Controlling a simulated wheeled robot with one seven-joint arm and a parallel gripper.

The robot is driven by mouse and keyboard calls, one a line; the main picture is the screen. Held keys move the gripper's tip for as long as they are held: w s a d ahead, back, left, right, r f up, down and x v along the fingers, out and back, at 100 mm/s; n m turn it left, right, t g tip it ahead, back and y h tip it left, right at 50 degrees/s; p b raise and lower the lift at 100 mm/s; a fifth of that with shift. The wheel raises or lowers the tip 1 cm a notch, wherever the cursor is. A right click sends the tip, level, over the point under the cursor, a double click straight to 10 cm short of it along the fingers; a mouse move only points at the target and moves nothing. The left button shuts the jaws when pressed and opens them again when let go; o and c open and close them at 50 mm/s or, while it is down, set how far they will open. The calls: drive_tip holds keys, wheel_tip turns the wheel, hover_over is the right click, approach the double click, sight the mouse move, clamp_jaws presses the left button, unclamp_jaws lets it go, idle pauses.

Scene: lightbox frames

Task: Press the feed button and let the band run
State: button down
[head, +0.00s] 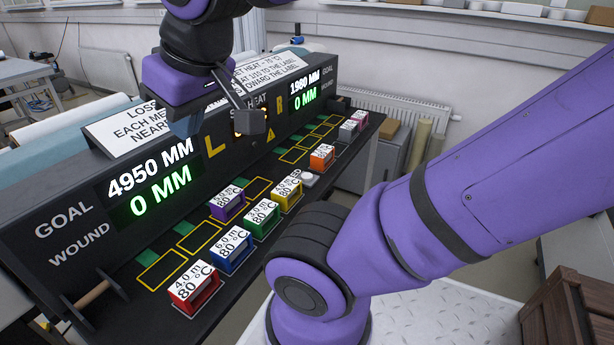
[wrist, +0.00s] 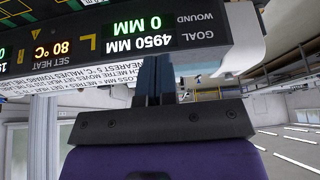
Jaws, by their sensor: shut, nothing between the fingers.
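My gripper (head: 187,122) is shut and empty, in front of the upper face of the black machine (head: 60,205); its closed fingers also show in the wrist view (wrist: 154,80). The left display (head: 150,180) reads goal 4950 MM, wound 0 MM. The right display (head: 305,92) reads 0 MM wound; its goal looks like 1980 MM. The wrist view shows the set heat display (wrist: 52,50) at 80 °C. A round pale knob or button (head: 309,180) sits on the ledge between the yellow and orange blocks; I cannot read a label on it.
Labelled blocks stand along the ledge: red (head: 194,289), blue (head: 232,250), green (head: 262,217), purple (head: 227,203), yellow (head: 286,194), orange (head: 322,157), with grey and pink ones farther back. Yellow-outlined slots (head: 161,270) lie behind them. A wooden crate (head: 570,310) is at lower right.

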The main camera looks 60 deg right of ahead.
idle(0.4)
drive_tip(key=w+d+f+m+g+h, duration=0.1)
drive_tip(key=w+d+f+m, duration=0.1)
drive_tip(key=w+d+f, duration=0.45)
drive_tip(key=w+d+f+m+h, duration=0.1)
drive_tip(key=w+d+f, duration=0.2)
drive_tip(key=w+d, duration=0.5)
drive_tip(key=m+t+h, duration=0.2)
drive_tip(key=m+t, duration=0.2)
drive_tip(key=m, duration=0.8)
hover_over(308, 175)
wheel_tip(308, 175, down, 21)
drive_tip(key=shift+s+r, duration=0.1)
drive_tip(key=shift+r, duration=0.05)
drive_tip(key=shift+f, duration=4.4)
